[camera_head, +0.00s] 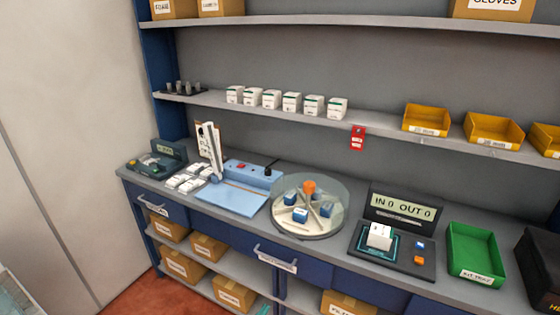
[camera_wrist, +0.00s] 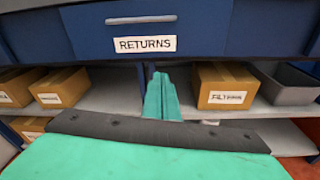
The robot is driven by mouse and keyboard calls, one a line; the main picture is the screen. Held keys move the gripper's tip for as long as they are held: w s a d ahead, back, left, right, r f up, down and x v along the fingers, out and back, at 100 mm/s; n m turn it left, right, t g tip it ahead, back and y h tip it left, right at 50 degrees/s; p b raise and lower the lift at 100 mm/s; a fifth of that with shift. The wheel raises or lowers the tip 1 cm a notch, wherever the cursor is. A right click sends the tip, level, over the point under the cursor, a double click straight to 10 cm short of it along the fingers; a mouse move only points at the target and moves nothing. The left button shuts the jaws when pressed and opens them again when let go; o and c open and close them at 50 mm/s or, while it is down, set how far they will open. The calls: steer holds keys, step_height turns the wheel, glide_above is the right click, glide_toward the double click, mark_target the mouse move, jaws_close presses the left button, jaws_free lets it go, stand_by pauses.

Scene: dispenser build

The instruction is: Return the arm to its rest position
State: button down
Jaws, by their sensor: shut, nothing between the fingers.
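My gripper (camera_wrist: 160,82) shows in the wrist view as two teal fingers pressed together, shut and empty. It points at the space under a blue drawer (camera_wrist: 215,32) with a white "RETURNS" label. The fingertips appear just below the drawer's lower edge in the picture; I cannot tell the distance.
Cardboard boxes (camera_wrist: 228,84) and a grey bin (camera_wrist: 288,86) sit on the shelf below the drawer. The counter holds a blue press (camera_head: 235,192), a round clear-covered carousel (camera_head: 308,232), an IN/OUT display device (camera_head: 402,205) and a green tray (camera_head: 474,235).

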steer(key=s+d+f+m+g+y, duration=0.15)
steer(key=s+f+m+y, duration=0.35)
steer(key=s, duration=0.8)
steer(key=s+d+f+m+g+y, duration=0.15)
steer(key=s+f+m, duration=0.4)
steer(key=s, duration=0.75)
steer(key=s+d+r+m+t, duration=0.3)
steer(key=s+r+m, duration=1.5)
steer(key=r, duration=0.5)
steer(key=shift+s+d+r, duration=0.15)
steer(key=shift+s+r, duration=0.1)
steer(key=shift+s, duration=0.2)
